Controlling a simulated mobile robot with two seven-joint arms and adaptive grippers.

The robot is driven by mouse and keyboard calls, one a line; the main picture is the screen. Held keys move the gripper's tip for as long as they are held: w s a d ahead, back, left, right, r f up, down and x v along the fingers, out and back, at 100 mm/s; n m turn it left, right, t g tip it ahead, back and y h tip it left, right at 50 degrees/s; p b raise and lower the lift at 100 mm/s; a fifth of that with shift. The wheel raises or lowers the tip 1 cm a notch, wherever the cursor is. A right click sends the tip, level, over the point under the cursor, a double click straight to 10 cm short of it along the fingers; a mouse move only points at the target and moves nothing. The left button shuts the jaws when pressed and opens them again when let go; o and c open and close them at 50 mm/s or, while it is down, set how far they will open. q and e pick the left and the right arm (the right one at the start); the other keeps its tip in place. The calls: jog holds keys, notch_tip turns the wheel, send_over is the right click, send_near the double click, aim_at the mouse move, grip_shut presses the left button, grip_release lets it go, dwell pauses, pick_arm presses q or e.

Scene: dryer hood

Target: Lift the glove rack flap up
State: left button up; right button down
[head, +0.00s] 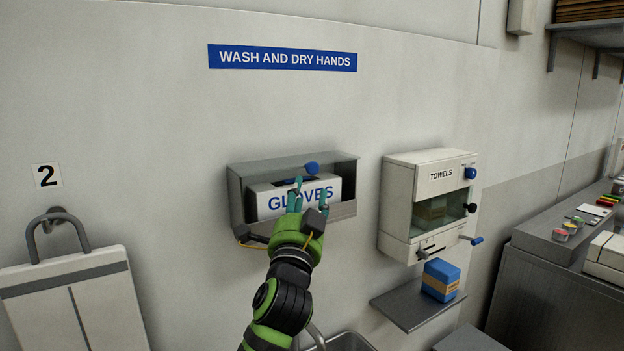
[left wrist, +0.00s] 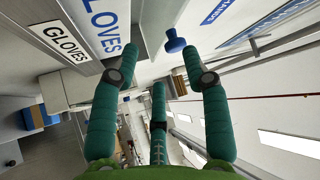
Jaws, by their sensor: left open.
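The grey glove rack (head: 238,205) is fixed to the wall and holds a white box marked GLOVES (head: 268,190). A blue knob (head: 312,168) shows near the rack's top front. It also shows in the left wrist view (left wrist: 175,42), close to the tip of the right-hand finger. I cannot tell the flap's exact outline or angle. My left gripper (head: 308,193) is in front of the rack, covering part of the box and its lettering. Its teal fingers are spread and hold nothing; the knob looks just beyond them. My right gripper is not in view.
A towel dispenser (head: 430,172) hangs right of the rack, with a blue box (head: 441,280) on a small shelf (head: 398,308) below. A hanging board (head: 75,300) is at the left. Part of a sink (head: 348,342) shows below.

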aim_at(310, 172)
pick_arm(q)
jog(key=shift+d+r, duration=0.1)
jog(key=shift+r, duration=0.75)
jog(key=shift+w+r+p, duration=0.15)
jog(key=shift+r+p, duration=0.15)
jog(key=p+x, duration=0.2)
jog(key=x, duration=0.2)
jog(key=shift+w+r, duration=0.1)
jog(key=shift+w, duration=0.2)
jog(key=shift+w+r+p, duration=0.2)
jog(key=shift+w+p, duration=0.15)
jog(key=shift+w, duration=0.45)
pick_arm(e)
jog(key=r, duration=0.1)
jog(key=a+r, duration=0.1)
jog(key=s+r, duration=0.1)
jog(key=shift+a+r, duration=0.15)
